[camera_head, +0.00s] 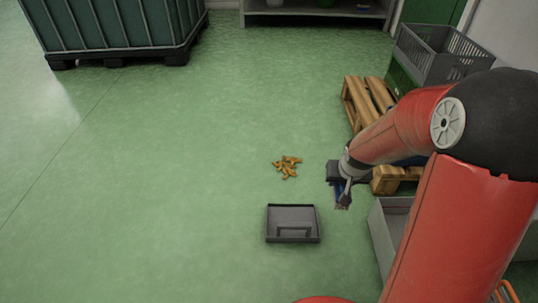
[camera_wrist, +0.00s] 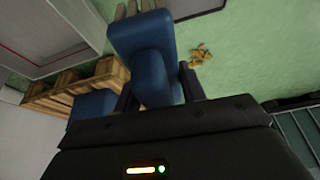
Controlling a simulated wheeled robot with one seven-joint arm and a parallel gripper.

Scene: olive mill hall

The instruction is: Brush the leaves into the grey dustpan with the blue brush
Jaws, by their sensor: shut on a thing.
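The leaves (camera_head: 287,166) lie in a small yellow-brown heap on the green floor in the head view. They also show in the wrist view (camera_wrist: 200,56). The grey dustpan (camera_head: 292,224) lies on the floor just nearer than the leaves, apart from them. My gripper (camera_head: 343,196) is to the right of the leaves and dustpan. In the wrist view my gripper (camera_wrist: 160,88) is shut on the blue brush (camera_wrist: 142,38), whose blue body fills the space between the fingers. In the head view the brush is mostly hidden by my gripper.
Wooden pallets (camera_head: 355,101) and a grey crate (camera_head: 440,52) stand at the right. A grey bin (camera_head: 383,238) is partly behind my arm. A large green container (camera_head: 120,25) stands at the back left. The floor left of the leaves is clear.

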